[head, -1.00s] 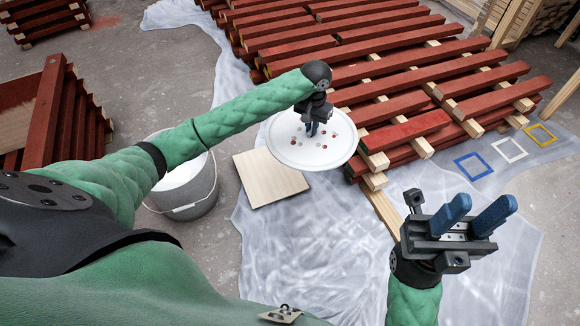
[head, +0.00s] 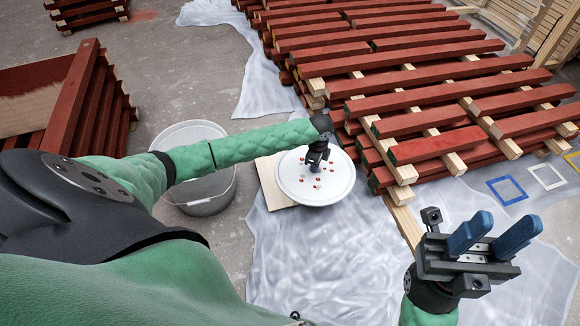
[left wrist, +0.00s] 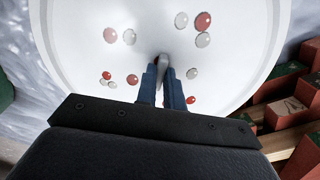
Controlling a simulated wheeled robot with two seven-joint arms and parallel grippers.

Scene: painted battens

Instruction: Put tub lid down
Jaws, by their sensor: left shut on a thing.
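The tub lid (head: 298,195) is a round white disc with several red and grey-white spots, seen in the head view right of the bucket. My left gripper (head: 316,168) is over its middle, shut on the lid's central handle. In the left wrist view the lid (left wrist: 95,45) fills most of the picture, and my blue fingers (left wrist: 166,85) close on the upright handle at its centre. The lid covers much of a pale wooden board (head: 270,182); I cannot tell if they touch. My right gripper (head: 488,240) is open and empty, at the lower right.
A grey bucket (head: 205,195) stands left of the lid, partly behind my left arm. Stacked red battens (head: 430,100) lie close to the lid's right. Translucent sheeting (head: 320,265) covers the floor in front. Blue (head: 507,190), white (head: 546,176) and yellow square outlines lie at right.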

